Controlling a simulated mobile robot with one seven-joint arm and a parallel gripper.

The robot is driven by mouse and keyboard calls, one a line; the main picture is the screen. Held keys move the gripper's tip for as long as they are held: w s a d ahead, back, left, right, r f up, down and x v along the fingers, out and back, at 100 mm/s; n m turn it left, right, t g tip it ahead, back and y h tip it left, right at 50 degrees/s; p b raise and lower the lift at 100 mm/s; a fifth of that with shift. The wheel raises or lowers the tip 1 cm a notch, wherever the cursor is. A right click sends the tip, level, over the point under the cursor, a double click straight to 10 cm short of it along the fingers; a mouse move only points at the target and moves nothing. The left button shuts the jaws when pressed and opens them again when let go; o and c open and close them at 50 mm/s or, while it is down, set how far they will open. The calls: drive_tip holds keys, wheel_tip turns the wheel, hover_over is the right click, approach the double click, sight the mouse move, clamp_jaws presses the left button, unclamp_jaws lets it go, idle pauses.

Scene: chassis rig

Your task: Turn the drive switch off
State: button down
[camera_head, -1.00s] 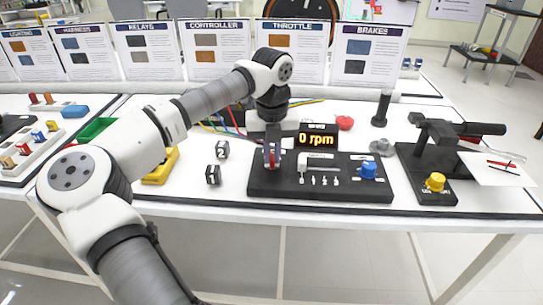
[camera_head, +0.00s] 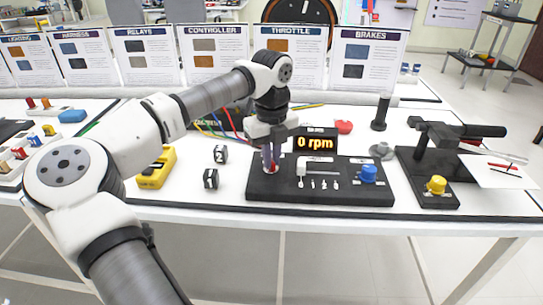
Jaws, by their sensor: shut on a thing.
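The black control panel (camera_head: 320,190) lies on the white table, with a white lever part, a row of small white marks and a blue knob (camera_head: 368,174) on it. An orange "0 rpm" display (camera_head: 315,143) stands behind it. My gripper (camera_head: 270,168) points down over the panel's left end. Its fingers are shut on a small red part, taken to be the drive switch (camera_head: 273,168), mostly hidden between them. I cannot tell the switch's position.
To the right is a black brake stand with a yellow knob (camera_head: 436,185). Two numbered cubes (camera_head: 211,179) and a yellow meter (camera_head: 157,168) lie to the left of the panel. A red object (camera_head: 344,126) and a grey disc (camera_head: 382,151) lie behind. The table's front edge is close to the panel.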

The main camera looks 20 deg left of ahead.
sight(273, 162)
drive_tip(key=c, duration=1.5)
unclamp_jaws()
drive_tip(key=shift+r, duration=0.1)
wheel_tip(273, 162, up, 14)
drive_tip(key=p, duration=0.1)
drive_tip(key=shift+f, duration=0.2)
drive_tip(key=shift+d, duration=0.1)
